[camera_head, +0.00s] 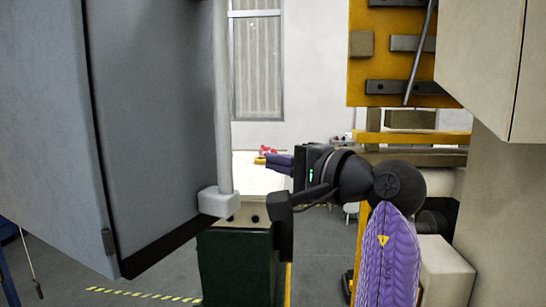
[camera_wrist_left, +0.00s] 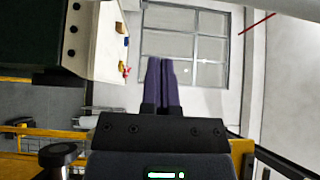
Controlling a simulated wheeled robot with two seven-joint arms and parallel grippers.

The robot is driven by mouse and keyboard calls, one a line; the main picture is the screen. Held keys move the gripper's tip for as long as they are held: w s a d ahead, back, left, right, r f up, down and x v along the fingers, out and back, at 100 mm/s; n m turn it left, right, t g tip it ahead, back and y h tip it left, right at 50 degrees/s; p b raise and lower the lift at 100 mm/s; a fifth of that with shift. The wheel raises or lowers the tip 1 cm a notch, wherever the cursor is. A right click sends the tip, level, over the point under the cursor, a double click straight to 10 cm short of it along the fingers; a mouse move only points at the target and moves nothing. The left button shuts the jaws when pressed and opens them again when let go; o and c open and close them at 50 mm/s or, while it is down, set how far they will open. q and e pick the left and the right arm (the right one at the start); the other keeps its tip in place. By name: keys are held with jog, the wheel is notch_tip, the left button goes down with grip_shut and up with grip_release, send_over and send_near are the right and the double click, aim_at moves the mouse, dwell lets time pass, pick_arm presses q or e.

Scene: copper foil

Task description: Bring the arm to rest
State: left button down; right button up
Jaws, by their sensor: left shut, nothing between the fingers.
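My left gripper (camera_head: 270,161) is in the middle of the head view, its purple fingers pointing left. In the left wrist view its two fingers (camera_wrist_left: 161,62) lie side by side, shut, with nothing between them. My left arm (camera_head: 372,180) shows behind it, with dark joints and a purple ribbed cover. My right gripper is in neither view.
A large grey panel (camera_head: 155,110) with a pale vertical bar (camera_head: 222,95) fills the left of the head view, apart from the fingers in the picture. A dark green box (camera_head: 238,270) is below the gripper. A beige cabinet (camera_head: 490,60) stands right. A window (camera_wrist_left: 185,45) is beyond.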

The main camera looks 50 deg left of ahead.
pick_arm(q)
jog(key=s+d, duration=0.2)
jog(key=d, duration=0.5)
jog(key=w+d+f+m+t+h+b, duration=0.25)
jog(key=w+f+m+t, duration=0.85)
jog(key=w+f, duration=0.7)
jog(key=s+d+f+m+h, duration=0.2)
jog(key=d+f+h, duration=0.15)
jog(key=f, duration=1.05)
jog(key=s+d+f+m+h, duration=0.15)
jog(key=f+h, duration=0.25)
jog(key=f, duration=1.1)
jog(key=s+d+f+n+g+h+b, duration=0.25)
jog(key=s+f+h, duration=0.25)
jog(key=s+f, duration=1.3)
jog(key=s+f+n+g+h, duration=0.1)
jog(key=s+f+n, duration=0.3)
jog(key=s, duration=0.9)
jog(key=s+f+n+g+h, duration=0.1)
jog(key=s+f+n+g, duration=0.2)
jog(key=s+f, duration=0.5)
jog(key=s+a+g, duration=0.1)
jog(key=s, duration=0.5)
jog(key=shift+f+n+g+h+b, duration=0.25)
jog(key=shift+n+g+h+b, duration=0.1)
jog(key=shift+n+h, duration=0.05)
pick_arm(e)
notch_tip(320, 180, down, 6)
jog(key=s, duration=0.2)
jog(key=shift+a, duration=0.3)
